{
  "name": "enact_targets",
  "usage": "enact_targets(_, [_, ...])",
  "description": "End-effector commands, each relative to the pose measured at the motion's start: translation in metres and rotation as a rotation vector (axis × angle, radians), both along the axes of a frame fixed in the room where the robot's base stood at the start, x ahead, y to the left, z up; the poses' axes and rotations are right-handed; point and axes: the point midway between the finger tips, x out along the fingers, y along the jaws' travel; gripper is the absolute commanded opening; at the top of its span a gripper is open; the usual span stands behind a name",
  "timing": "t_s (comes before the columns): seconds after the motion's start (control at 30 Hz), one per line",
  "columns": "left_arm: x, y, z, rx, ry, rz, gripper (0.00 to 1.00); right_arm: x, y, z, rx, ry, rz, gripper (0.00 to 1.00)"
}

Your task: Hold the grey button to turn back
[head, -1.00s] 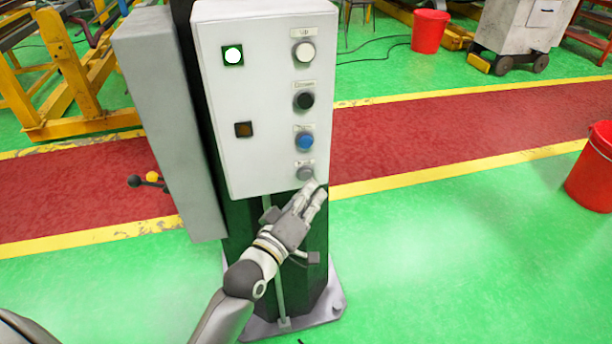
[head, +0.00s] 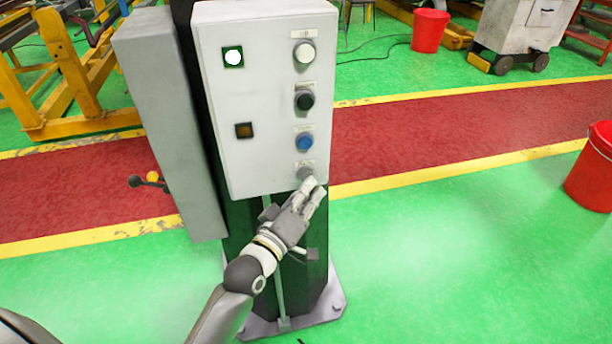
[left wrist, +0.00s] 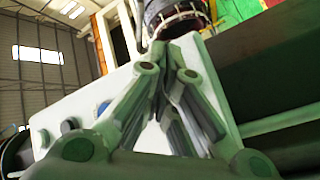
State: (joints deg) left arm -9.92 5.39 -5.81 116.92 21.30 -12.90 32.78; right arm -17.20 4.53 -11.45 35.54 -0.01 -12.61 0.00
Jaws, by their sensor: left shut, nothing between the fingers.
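The grey button (head: 305,173) is the lowest of the column of buttons on the right side of the white control box (head: 262,165). My left gripper (head: 315,182) is shut and empty. Its fingertips are at the lower edge of the grey button in the head view and partly cover it. I cannot tell whether they touch or press it. In the left wrist view the shut fingers (left wrist: 172,55) point up past the box face, and several round buttons show blurred at the lower left. My right gripper is not in view.
Above the grey button are a blue button (head: 304,142), a black button (head: 304,100) and a white button (head: 304,52). A green lamp (head: 233,57) is lit at the upper left. A red bucket (head: 592,166) stands at the right.

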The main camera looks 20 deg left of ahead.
Motion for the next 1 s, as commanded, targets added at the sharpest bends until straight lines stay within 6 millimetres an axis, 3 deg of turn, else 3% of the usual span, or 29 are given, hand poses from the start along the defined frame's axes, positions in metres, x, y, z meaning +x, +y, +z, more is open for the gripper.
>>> enact_targets(1.0, [0.0068, 0.0046, 0.0005, 0.0, -0.001, 0.0, 0.0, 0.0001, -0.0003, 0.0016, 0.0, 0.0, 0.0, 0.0])
